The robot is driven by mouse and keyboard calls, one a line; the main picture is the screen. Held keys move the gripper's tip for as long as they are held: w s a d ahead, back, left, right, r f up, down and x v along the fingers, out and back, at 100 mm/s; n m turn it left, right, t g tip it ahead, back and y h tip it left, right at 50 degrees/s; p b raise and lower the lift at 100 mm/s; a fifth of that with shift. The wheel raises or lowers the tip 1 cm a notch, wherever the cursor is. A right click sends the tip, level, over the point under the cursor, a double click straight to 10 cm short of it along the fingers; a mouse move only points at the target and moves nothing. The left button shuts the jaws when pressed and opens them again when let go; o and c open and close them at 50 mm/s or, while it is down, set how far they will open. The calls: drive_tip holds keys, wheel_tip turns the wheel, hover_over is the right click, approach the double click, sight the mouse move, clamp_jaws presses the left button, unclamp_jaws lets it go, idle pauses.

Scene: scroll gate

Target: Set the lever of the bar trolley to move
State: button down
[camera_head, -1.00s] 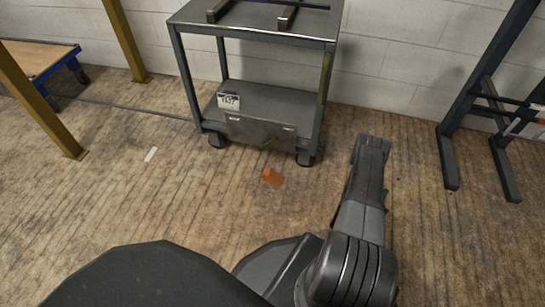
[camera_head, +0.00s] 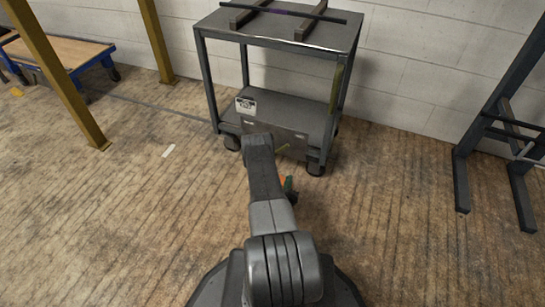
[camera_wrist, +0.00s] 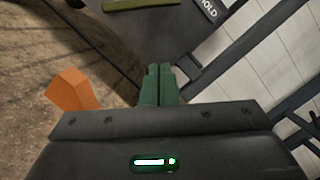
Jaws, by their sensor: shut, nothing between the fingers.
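The bar trolley (camera_head: 240,107) is a dark grey two-shelf cart against the wall. My gripper's green fingers (camera_wrist: 157,78) are shut and empty, apart from the bar. In the head view my gripper (camera_head: 289,185) is low in front of the trolley, mostly hidden by my arm.
An orange block (camera_wrist: 72,90) lies left of my fingers in the wrist view, seemingly on the floor. Yellow posts (camera_head: 157,40) and a blue-edged wooden cart (camera_head: 60,52) stand left. A dark rack (camera_head: 500,110) stands right. Floor between trolley and rack is clear.

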sight(280, 150)
idle(0.3)
drive_tip(key=w+r+b, duration=0.1)
drive_tip(key=w, duration=0.2)
drive_tip(key=w+r+b, duration=0.1)
drive_tip(key=w, duration=0.3)
drive_tip(key=w+b, duration=0.2)
drive_tip(key=w, duration=0.1)
drive_tip(key=shift+w+a+r, duration=0.15)
drive_tip(key=shift+w+r, duration=0.05)
drive_tip(key=shift+r, duration=0.2)
drive_tip(key=shift+w+a+r, duration=0.2)
drive_tip(key=shift+a+r, duration=0.45)
drive_tip(key=shift+r, duration=0.1)
drive_tip(key=shift+a+r+n, duration=0.15)
drive_tip(key=shift+r+n, duration=0.05)
drive_tip(key=shift+n, duration=0.6)
